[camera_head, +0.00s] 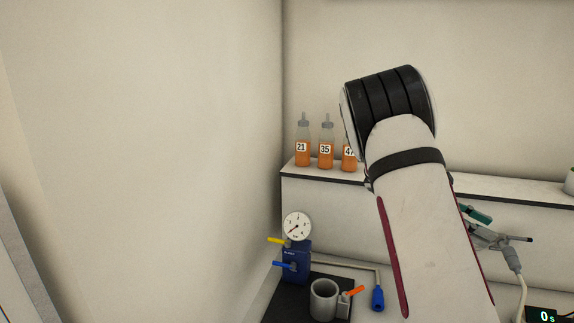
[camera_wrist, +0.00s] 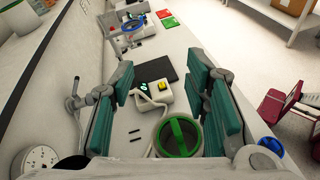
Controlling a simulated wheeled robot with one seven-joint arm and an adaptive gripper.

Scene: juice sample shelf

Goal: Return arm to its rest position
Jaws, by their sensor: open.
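My gripper (camera_wrist: 160,72) shows in the wrist view with its two teal-padded fingers spread wide on either side. It is open, and nothing is held between the fingers. In the camera_head view my white arm with its black ribbed joint rises in front of the shelf and hides most of the gripper.
Bottles of orange juice labelled 21 (camera_head: 303,148) and 35 (camera_head: 326,150), and one partly hidden, stand on the shelf (camera_head: 520,190). Below are a blue gauge device (camera_head: 296,258) and grey cup (camera_head: 323,300). A green-lidded container (camera_wrist: 178,136) stands beneath my gripper.

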